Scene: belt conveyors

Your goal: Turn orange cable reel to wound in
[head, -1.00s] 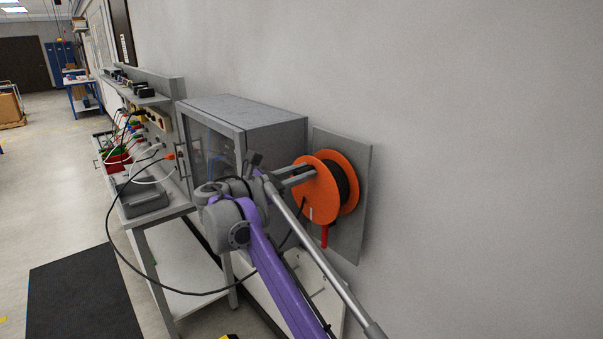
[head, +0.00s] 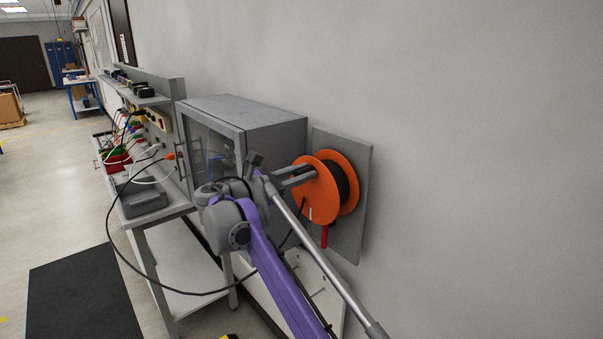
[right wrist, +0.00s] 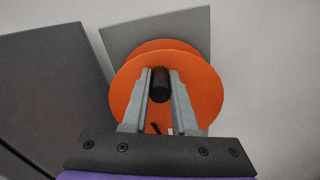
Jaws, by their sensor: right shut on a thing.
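The orange cable reel (head: 320,203) is mounted on a grey plate (head: 353,235) on the wall, with black cable wound between its two discs. A red piece (head: 324,236) hangs below it. My right gripper (head: 311,170) reaches the front disc and is shut on the reel's black handle knob. In the right wrist view the knob (right wrist: 160,82) sits between the two fingertips (right wrist: 160,76), in front of the orange reel (right wrist: 208,90). A black cable (head: 118,250) loops from the reel side toward the bench. My left gripper is not in view.
A grey cabinet (head: 262,118) with a glass door stands just left of the reel. A workbench (head: 180,207) with sockets, coloured leads and a grey box (head: 143,198) is farther left. The wall right of the reel is bare.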

